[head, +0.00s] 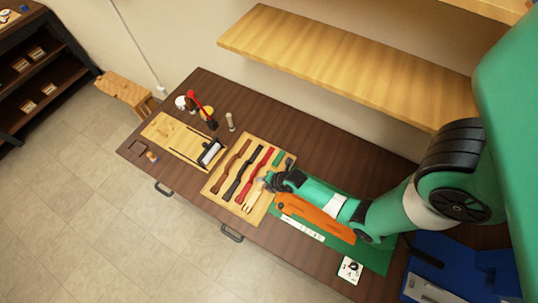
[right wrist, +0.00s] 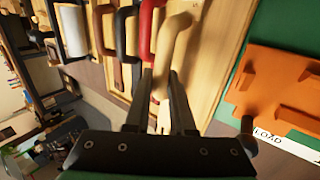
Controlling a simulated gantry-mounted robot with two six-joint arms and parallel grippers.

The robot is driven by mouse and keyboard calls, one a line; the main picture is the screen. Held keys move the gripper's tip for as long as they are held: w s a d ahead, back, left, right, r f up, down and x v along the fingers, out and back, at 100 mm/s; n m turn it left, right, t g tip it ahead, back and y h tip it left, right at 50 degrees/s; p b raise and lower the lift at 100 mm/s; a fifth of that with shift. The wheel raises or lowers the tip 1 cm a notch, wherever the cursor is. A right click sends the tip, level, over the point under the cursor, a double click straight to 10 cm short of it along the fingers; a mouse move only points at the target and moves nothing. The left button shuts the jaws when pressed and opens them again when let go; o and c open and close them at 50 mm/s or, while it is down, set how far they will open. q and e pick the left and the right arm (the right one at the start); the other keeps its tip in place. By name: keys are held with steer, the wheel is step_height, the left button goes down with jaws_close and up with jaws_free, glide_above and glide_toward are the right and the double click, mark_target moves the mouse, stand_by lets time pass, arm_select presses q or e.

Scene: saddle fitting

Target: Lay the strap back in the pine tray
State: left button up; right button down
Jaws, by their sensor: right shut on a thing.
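The pine tray (head: 210,189) lies on the dark bench, with brown, black and red straps side by side in it. A short green piece (head: 278,158) shows at its far right corner. My right gripper (head: 268,183) is over the tray's right side, shut on a cream strap (head: 253,197). In the right wrist view the cream strap (right wrist: 172,40) runs between the closed fingers (right wrist: 163,88), beside the red strap (right wrist: 147,28). The bare tray floor (right wrist: 208,62) shows to its right. I cannot tell whether the strap touches the tray. My left gripper is not in view.
An orange piece (head: 318,217) lies on a green mat (head: 372,257) right of the tray. A wooden board (head: 165,135) with a clamp-like fitting (head: 211,152) is to the left, with small bottles and tools behind. A wooden shelf (head: 340,62) overhangs the back.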

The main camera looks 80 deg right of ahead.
steer(key=shift+s+f, duration=0.15)
steer(key=shift+f, duration=0.1)
steer(key=f+b, duration=0.1)
steer(key=f, duration=0.1)
steer(key=s+f+b, duration=0.1)
steer(key=f+b, duration=0.1)
steer(key=shift+d, duration=0.2)
steer(key=shift+w+f+b, duration=0.1)
steer(key=shift+w+b, duration=0.1)
steer(key=shift+b, duration=0.2)
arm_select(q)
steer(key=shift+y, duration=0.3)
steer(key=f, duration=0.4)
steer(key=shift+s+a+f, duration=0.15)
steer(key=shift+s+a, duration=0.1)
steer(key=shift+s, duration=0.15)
arm_select(e)
steer(key=c, duration=0.8)
jaws_free()
steer(key=shift+o, duration=0.2)
